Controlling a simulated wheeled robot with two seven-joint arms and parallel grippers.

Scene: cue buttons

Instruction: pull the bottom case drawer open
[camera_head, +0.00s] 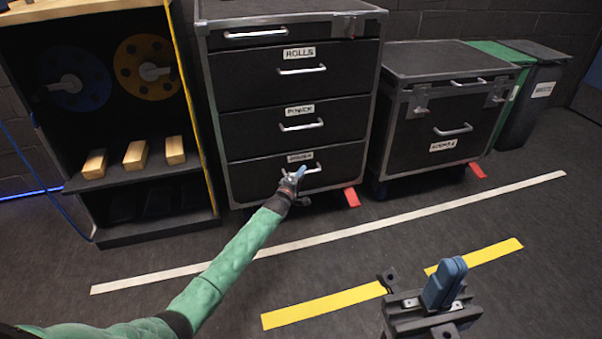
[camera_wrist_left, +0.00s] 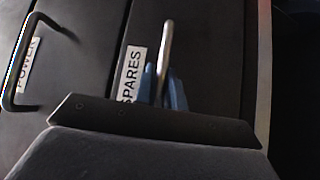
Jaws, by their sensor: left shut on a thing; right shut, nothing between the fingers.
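The tall black case (camera_head: 290,90) has several drawers with silver handles. Its bottom drawer (camera_head: 250,180) looks flush with the case front; its label reads SPARES (camera_wrist_left: 132,75) in the left wrist view. My left gripper (camera_head: 299,172) is at this drawer's handle (camera_head: 315,169). In the left wrist view, the blue fingers (camera_wrist_left: 163,90) are shut around the handle bar (camera_wrist_left: 165,48), which hides part of them. My right gripper (camera_head: 445,283), with blue fingers, is shut and empty over the floor at the lower right.
An open shelf with wood blocks (camera_head: 136,154) stands left of the case. A lower case (camera_head: 440,115) stands to the right, with green and dark bins behind it. Red wedges (camera_head: 351,197) stick out at floor level. The floor in front, with white and yellow stripes, is clear.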

